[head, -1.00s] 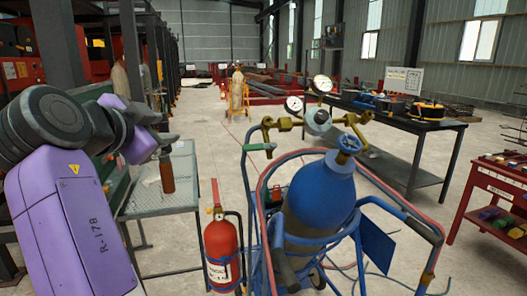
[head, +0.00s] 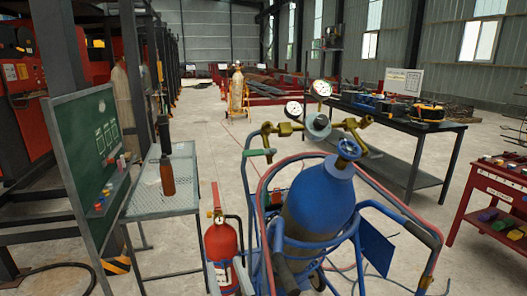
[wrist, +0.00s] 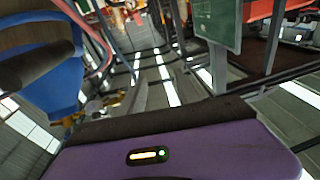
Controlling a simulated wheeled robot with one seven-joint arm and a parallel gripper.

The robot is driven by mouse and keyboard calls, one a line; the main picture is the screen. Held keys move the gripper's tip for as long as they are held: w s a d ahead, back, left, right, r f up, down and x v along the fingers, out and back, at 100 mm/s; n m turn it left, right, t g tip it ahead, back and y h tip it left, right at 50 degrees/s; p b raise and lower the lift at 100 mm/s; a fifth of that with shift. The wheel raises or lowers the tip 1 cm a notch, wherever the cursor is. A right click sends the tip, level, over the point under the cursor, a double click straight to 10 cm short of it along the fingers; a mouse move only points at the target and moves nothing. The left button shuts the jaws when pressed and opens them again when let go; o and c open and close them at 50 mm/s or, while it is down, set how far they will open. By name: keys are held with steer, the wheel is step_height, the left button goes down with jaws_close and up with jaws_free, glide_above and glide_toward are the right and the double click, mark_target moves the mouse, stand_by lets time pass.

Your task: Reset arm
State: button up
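My arm and gripper do not show in the head view. In the wrist view, a purple casing of mine with a dark edge and a small lit indicator fills the bottom, and no gripper fingers can be made out. The wrist view is strongly tilted. It shows a blue surface (wrist: 48,80) at the left, seemingly the gas cylinder, and a green board (wrist: 218,20) at the top. I cannot tell whether the gripper holds anything.
A blue gas cylinder (head: 318,205) with gauges stands on a cart close in front. A red extinguisher (head: 221,252) is beside it. A mesh table (head: 160,198) with a brown bottle (head: 167,176) and a green board (head: 88,150) are left. A dark workbench (head: 440,126) and red cart (head: 488,190) are right.

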steer(key=s+d+f+m+g+h+p, duration=0.1)
steer(key=s+d+f+h, duration=0.1)
steer(key=s+d, duration=0.7)
steer(key=s+d+f+m+g+h, duration=0.1)
steer(key=s+d+f+h, duration=0.1)
steer(key=s+d, duration=0.7)
steer(key=s+d+f+m+g+h+p, duration=0.1)
steer(key=s+d+f+h, duration=0.2)
steer(key=s+d, duration=0.6)
steer(key=s+f, duration=0.1)
steer(key=s, duration=1.2)
steer(key=shift+d+f+m+p, duration=0.2)
steer(key=shift+m+p, duration=0.1)
steer(key=shift+p, duration=0.05)
